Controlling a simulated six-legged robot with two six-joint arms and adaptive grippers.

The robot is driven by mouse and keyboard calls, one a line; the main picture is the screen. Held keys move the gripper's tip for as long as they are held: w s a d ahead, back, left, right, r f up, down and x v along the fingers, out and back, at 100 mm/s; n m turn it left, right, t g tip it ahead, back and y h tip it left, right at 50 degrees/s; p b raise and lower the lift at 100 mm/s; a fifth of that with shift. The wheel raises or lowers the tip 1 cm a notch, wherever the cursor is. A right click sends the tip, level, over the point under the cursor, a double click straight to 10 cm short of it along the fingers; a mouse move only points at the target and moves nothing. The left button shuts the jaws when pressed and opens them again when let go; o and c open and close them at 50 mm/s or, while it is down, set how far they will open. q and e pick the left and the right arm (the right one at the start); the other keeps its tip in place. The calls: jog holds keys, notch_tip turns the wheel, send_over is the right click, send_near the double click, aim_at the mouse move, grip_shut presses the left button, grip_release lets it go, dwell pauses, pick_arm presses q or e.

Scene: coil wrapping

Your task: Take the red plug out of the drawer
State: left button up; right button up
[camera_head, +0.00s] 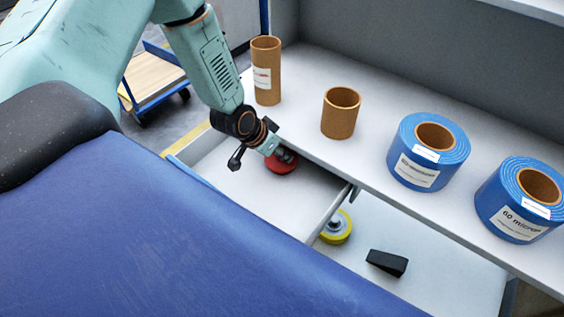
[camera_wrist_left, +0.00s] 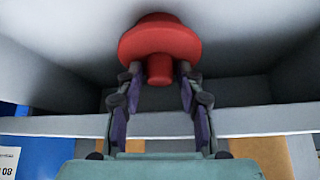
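The red plug (camera_head: 282,165) lies at the far end of the open drawer (camera_head: 285,205), close by the shelf edge. In the left wrist view the plug (camera_wrist_left: 160,40) shows a wide round flange and a short stem. My left gripper (camera_head: 270,147) reaches down over the plug in the drawer and partly hides it. My right gripper is in neither view.
On the shelf above stand a tall cardboard tube (camera_head: 266,70), a shorter tube (camera_head: 341,113) and two blue rolls (camera_head: 428,152) (camera_head: 519,200). Beyond the drawer's side wall lie a yellow wheel-like part (camera_head: 336,228) and a black wedge (camera_head: 387,263). A blue surface fills the front.

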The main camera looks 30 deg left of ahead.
pick_arm(q)
jog(key=shift+s+r, duration=0.2)
jog(key=shift+s, duration=0.1)
jog(key=shift+c, duration=1.1)
jog(key=shift+w+f, duration=0.1)
jog(key=shift+w, duration=0.05)
jog(key=c, duration=0.5)
grip_shut()
jog(key=shift+s, duration=0.2)
